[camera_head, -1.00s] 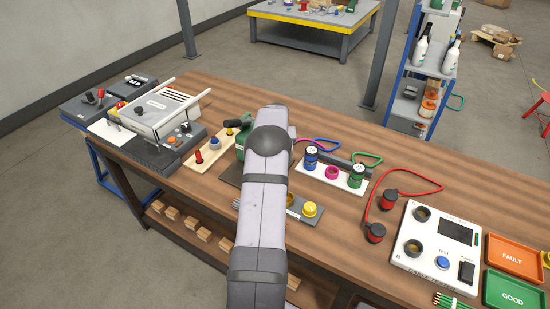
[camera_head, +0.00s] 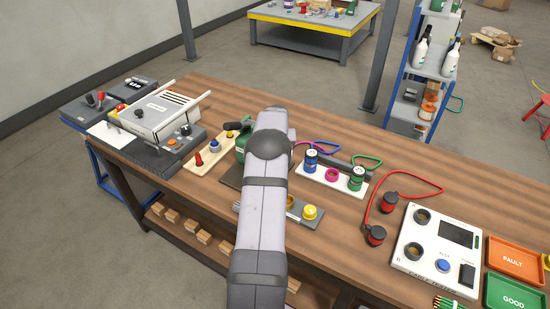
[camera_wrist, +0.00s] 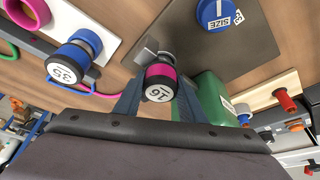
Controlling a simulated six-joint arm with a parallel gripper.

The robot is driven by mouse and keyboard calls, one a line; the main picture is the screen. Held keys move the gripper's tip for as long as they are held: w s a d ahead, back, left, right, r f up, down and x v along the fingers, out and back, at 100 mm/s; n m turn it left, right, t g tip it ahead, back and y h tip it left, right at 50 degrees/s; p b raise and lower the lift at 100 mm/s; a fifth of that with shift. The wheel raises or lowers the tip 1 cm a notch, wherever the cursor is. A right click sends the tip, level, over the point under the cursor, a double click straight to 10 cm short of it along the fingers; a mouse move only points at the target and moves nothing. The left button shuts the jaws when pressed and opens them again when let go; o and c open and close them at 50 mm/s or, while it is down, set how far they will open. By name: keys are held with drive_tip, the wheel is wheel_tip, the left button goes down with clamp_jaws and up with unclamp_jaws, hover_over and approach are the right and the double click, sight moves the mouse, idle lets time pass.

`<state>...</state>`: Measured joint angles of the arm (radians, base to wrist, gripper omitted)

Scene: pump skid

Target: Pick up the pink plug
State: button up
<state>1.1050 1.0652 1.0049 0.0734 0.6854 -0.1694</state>
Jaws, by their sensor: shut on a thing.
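The pink plug (camera_wrist: 160,72) shows in the middle of the wrist view, a dark body with a pink band and a white end label reading 16. My gripper (camera_wrist: 158,98) has one finger on each side of the plug and is shut on it. A grey metal piece shows just behind the plug. I cannot tell whether the plug touches the surface behind it. In the head view my arm hides the plug and the gripper.
A blue plug (camera_wrist: 72,62) labelled 35 stands close by on a white rack (camera_head: 344,181), with a pink ring (camera_head: 331,175) and a green plug (camera_head: 356,178). A green housing (camera_wrist: 213,105) is close on the other side. Red plugs (camera_head: 376,235) and a tester (camera_head: 411,261) lie right.

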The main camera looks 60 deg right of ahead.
wheel_tip(320, 180, up, 10)
drive_tip(key=shift+f+b, duration=0.2)
drive_tip(key=shift+b, duration=0.95)
